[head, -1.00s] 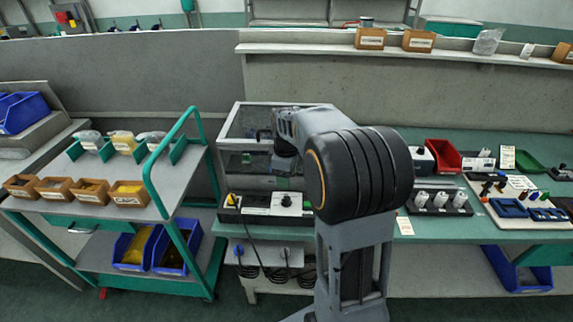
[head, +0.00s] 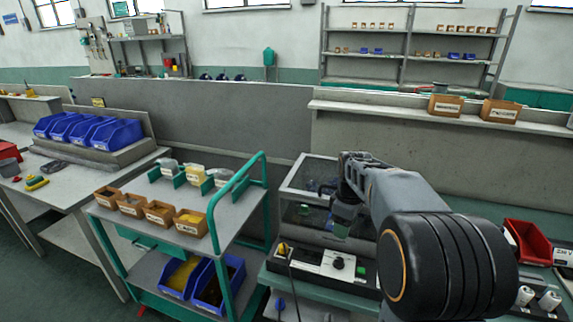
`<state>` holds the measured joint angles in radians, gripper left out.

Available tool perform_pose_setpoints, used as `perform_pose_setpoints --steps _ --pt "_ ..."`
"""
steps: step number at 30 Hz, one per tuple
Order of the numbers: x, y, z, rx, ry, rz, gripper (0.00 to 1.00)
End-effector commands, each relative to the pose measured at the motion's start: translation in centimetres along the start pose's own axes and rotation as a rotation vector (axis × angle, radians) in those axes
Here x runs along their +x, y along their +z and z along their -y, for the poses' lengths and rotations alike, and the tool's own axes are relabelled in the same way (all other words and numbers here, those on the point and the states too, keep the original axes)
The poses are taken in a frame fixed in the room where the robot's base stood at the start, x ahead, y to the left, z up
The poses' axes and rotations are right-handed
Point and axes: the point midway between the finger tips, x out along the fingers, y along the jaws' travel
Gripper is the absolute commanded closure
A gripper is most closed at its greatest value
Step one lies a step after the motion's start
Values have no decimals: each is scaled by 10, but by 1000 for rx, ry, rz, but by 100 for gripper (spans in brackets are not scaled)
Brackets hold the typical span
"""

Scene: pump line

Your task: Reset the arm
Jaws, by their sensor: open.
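My arm reaches from the lower right of the head view toward the left. My gripper (head: 342,228) points down at its far end, in front of the clear-topped box (head: 312,180) and above the bench. The jaws are open; they are small and dark here, and I see nothing held between them. My arm hides part of the bench to the right.
A green-framed trolley (head: 240,190) with small brown boxes and blue bins stands left of the bench. A table with blue bins (head: 88,131) is farther left. A red bin (head: 531,242) is on the bench at right. Brown boxes (head: 445,106) sit on the ledge behind.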

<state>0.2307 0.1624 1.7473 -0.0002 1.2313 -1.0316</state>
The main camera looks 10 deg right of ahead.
Motion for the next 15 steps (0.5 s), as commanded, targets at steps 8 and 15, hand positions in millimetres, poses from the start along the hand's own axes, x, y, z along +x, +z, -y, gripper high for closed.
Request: perform_pose_setpoints --steps 8,15 --pt "22 5 9 325 7 -8 46" --pt "20 23 89 744 59 -95 46"
